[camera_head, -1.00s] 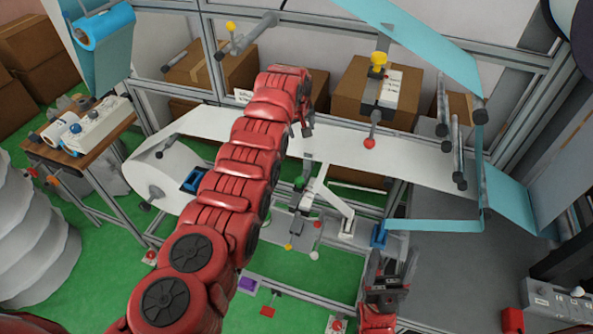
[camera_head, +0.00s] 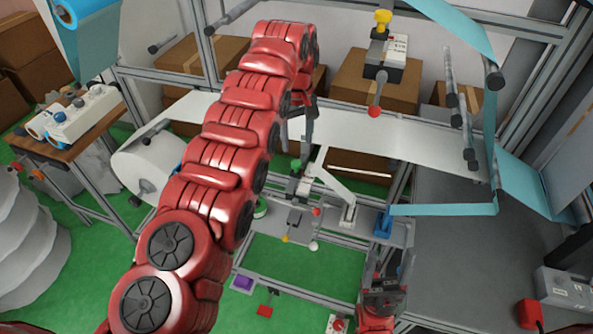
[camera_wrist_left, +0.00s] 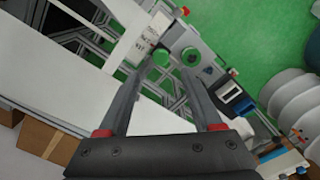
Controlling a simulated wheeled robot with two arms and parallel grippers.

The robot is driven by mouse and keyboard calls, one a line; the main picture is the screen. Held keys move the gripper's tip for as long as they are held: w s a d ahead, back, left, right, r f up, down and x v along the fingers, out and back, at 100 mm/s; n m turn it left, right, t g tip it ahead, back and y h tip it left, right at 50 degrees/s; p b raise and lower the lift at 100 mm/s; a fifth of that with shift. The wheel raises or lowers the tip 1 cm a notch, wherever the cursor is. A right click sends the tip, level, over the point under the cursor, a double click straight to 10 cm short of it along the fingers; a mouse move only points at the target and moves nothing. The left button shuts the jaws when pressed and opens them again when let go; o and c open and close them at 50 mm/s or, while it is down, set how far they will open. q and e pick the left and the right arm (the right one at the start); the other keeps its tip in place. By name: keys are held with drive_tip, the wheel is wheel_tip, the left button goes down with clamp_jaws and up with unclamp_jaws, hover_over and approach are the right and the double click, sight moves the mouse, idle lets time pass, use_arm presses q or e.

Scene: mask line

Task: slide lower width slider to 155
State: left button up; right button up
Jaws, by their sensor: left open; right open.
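My left gripper (camera_head: 307,128) is open and empty, pointing down over the white sheet; my red arm hides part of it. In the left wrist view its two dark fingers (camera_wrist_left: 160,78) are spread, with two green round knobs (camera_wrist_left: 175,57) beyond them. A white lettered plate (camera_wrist_left: 146,38) lies beside the knobs; its print is too small to read. In the head view a white angled bracket (camera_head: 332,187) stands on the lower grey plate, near small red, yellow and white ball knobs (camera_head: 300,228). I cannot tell which part is the lower width slider. My right gripper (camera_head: 383,277) is open, below a blue part.
A red-ball lever (camera_head: 375,110) hangs from the upper unit with a yellow knob (camera_head: 382,18). The white sheet (camera_head: 405,140) spans the frame. A white roll (camera_head: 150,165) is at left, a blue band (camera_head: 445,210) at right. Green floor shows below.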

sight(296, 163)
use_arm(q)
drive_tip(key=shift+a+f, duration=0.2)
drive_tip(key=shift+f, duration=0.95)
wheel_tip(296, 163, down, 5)
drive_tip(key=shift+d+r+p, duration=0.15)
drive_tip(key=shift+p, duration=0.8)
drive_tip(key=shift+f, duration=0.35)
clamp_jaws()
